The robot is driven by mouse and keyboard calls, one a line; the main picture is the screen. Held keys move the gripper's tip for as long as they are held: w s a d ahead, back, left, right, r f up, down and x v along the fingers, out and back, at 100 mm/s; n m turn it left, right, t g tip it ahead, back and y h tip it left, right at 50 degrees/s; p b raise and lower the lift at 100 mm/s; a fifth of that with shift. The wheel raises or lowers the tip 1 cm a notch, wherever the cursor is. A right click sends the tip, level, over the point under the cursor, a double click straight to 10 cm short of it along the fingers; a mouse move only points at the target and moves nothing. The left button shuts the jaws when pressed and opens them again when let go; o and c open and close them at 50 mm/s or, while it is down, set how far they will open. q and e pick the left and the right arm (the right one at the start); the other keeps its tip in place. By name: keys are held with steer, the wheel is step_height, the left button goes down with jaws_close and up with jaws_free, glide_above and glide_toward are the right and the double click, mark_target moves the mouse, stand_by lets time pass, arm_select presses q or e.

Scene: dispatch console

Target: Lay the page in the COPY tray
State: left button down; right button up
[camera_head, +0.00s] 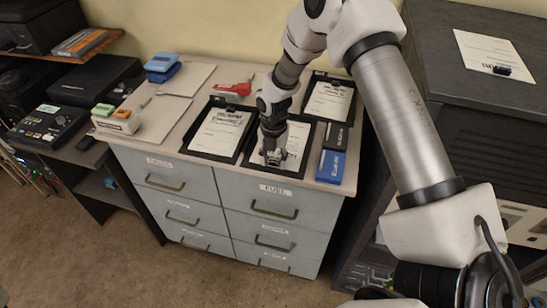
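Three black trays stand on the counter, each with a white printed page in it: a left tray (186,146), a middle tray (246,164) and a back right tray (312,78). I cannot read which is COPY. My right gripper (273,156) points down at the page in the middle tray (294,145), over its lower left part. The fingertips are small and dark, and I cannot tell whether they are open, shut or touching the page. Another white page (490,48) lies on the dark cabinet at the right, with a small black object on it. My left gripper is not in view.
A blue box (331,166) and a dark box (336,135) lie right of the middle tray. A red stapler-like object (232,89) sits behind the left tray. Blue items (162,67) and loose papers (187,80) are at the left. My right arm crosses above the counter.

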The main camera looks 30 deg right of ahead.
steer(key=shift+w, duration=0.1)
steer(key=shift+r, duration=0.4)
step_height(320, 180, up, 12)
steer(key=b, duration=0.2)
steer(key=shift+f+b, duration=0.2)
steer(key=shift+b, duration=0.1)
steer(key=shift+f, duration=0.1)
